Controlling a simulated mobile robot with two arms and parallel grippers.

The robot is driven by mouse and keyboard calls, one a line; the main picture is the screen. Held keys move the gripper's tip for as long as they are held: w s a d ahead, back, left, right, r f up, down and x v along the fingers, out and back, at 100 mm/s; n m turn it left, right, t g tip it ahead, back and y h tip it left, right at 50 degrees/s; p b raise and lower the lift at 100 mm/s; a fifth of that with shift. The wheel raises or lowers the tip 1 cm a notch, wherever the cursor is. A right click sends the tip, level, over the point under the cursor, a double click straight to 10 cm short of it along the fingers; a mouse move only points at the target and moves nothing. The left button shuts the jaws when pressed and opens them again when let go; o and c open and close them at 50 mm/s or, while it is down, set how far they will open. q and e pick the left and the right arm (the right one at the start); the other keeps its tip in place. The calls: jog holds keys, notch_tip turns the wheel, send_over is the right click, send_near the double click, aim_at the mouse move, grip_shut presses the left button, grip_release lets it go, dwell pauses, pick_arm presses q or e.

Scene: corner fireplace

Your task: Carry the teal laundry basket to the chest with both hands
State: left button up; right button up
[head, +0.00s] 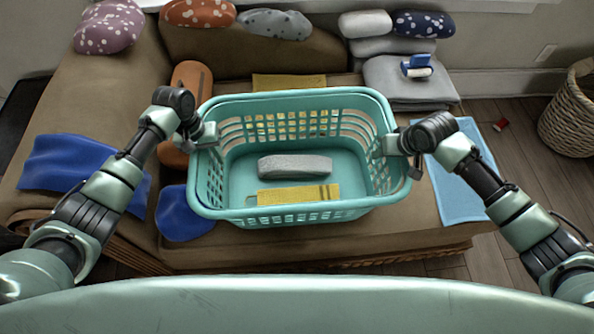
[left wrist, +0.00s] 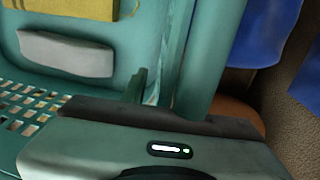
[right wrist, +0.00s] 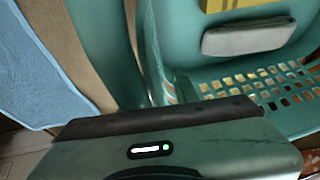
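The teal laundry basket (head: 290,212) is upright in the middle of the head view, in front of or over the brown sofa. A grey rounded item (head: 294,166) and a yellow flat item (head: 300,194) lie in it. My left gripper (head: 206,136) is shut on the basket's left rim; the rim also shows in the left wrist view (left wrist: 212,70). My right gripper (head: 392,145) is shut on the right rim, close up in the right wrist view. I cannot tell whether the basket's bottom touches the seat. No chest can be made out.
The brown sofa (head: 95,85) holds patterned pillows (head: 112,27), grey folded cushions (head: 410,82), a blue-and-white roller (head: 417,67), blue cloths (head: 75,165) and a light blue towel (head: 458,185). A wicker basket (head: 572,115) stands right on the wood floor.

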pick_arm(q)
grip_shut()
pick_arm(e)
grip_shut()
dwell(0.9)
pick_arm(q)
jog(key=shift+w+r, duration=0.15)
jog(key=shift+r, duration=0.1)
pick_arm(e)
jog(key=shift+w+r, duration=0.1)
jog(key=shift+r, duration=0.1)
